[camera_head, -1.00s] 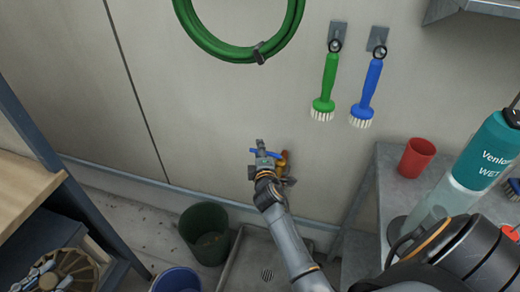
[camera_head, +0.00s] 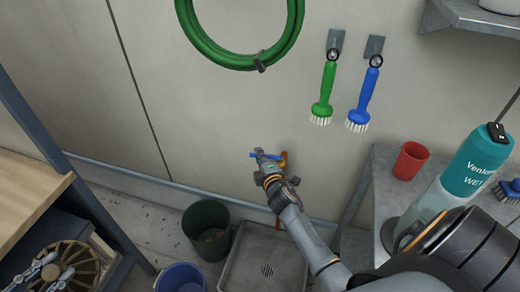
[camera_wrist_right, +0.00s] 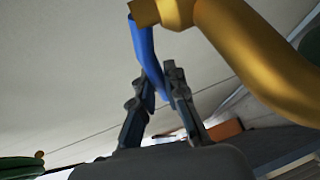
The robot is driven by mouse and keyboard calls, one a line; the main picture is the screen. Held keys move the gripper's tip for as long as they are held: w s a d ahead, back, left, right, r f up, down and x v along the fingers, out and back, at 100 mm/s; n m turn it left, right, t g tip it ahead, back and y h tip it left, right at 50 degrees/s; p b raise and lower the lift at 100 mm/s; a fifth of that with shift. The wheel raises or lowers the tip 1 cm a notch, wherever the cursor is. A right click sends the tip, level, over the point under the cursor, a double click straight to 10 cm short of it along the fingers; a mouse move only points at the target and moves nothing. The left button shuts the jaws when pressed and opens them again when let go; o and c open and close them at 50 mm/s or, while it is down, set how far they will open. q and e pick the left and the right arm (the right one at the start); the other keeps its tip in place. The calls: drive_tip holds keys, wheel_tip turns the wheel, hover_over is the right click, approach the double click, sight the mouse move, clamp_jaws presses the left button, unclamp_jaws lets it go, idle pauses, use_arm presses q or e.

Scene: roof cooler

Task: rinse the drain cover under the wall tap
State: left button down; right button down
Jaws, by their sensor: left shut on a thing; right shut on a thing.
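The drain cover (camera_head: 84,262) is a round, brown, slatted disc at the lower left of the head view. My left gripper (camera_head: 48,272) is shut on it, covering part of it. The wall tap (camera_head: 283,160) is brass with a blue lever (camera_head: 257,155). My right gripper (camera_head: 262,169) is at the tap, shut on the lever. In the right wrist view the blue lever (camera_wrist_right: 146,50) runs down between the fingertips (camera_wrist_right: 160,85), beside the curved brass tap body (camera_wrist_right: 250,50). No water shows. The tap's outlet is hidden in the head view.
A grey floor basin (camera_head: 237,268) with a drain lies below the tap. A green bucket (camera_head: 206,230) and a blue bucket (camera_head: 180,278) stand left of it. A grey table at right bears a red cup (camera_head: 410,160) and a teal-labelled bottle (camera_head: 468,170). Shelving (camera_head: 35,195) stands at left.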

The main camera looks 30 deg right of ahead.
drive_tip(key=c, duration=1.3)
unclamp_jaws()
drive_tip(key=shift+d, duration=0.1)
drive_tip(key=shift+c, duration=0.2)
drive_tip(key=v, duration=1.2)
